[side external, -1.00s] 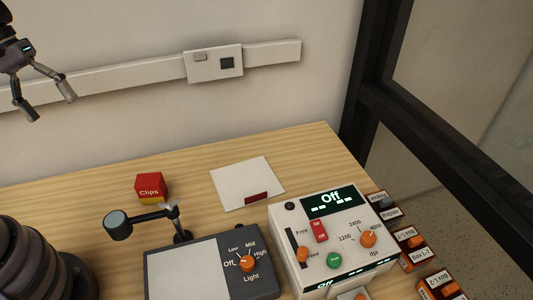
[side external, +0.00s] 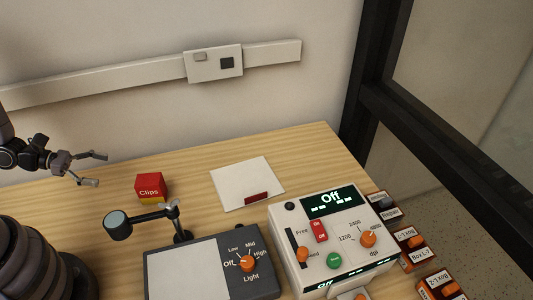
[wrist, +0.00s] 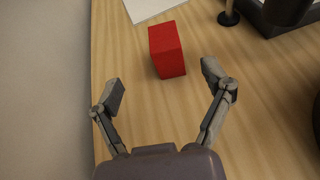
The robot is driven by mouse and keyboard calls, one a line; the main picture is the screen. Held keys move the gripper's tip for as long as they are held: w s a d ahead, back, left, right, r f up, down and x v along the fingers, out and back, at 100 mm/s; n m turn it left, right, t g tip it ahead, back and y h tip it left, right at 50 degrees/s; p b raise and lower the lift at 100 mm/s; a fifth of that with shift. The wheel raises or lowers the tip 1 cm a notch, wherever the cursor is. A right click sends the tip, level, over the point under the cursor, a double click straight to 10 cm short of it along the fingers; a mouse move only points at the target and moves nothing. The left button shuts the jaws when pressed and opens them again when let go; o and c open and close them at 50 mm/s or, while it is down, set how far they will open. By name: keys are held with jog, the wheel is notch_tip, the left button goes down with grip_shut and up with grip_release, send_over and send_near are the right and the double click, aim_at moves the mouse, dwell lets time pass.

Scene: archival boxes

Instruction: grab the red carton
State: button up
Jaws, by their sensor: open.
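The red carton (side external: 150,187), labelled "Clips" with a yellow lower edge, stands on the wooden table in the side external view. It also shows in the wrist view (wrist: 166,50), ahead of the fingers and roughly between their lines. My gripper (side external: 93,169) is open and empty, to the left of the carton and apart from it. In the wrist view my gripper's two fingertips (wrist: 164,84) are spread wide, with bare wood between them.
The wall (side external: 110,50) runs behind the table.

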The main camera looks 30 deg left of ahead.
aim_at(147, 179)
jog(key=x, duration=0.6)
jog(key=shift+d+f, duration=0.15)
jog(key=shift+d, duration=0.1)
jog(key=x, duration=0.5)
jog(key=shift+d+f, duration=0.1)
jog(key=shift+f, duration=0.05)
jog(key=c, duration=1.3)
jog(key=shift+o, duration=0.2)
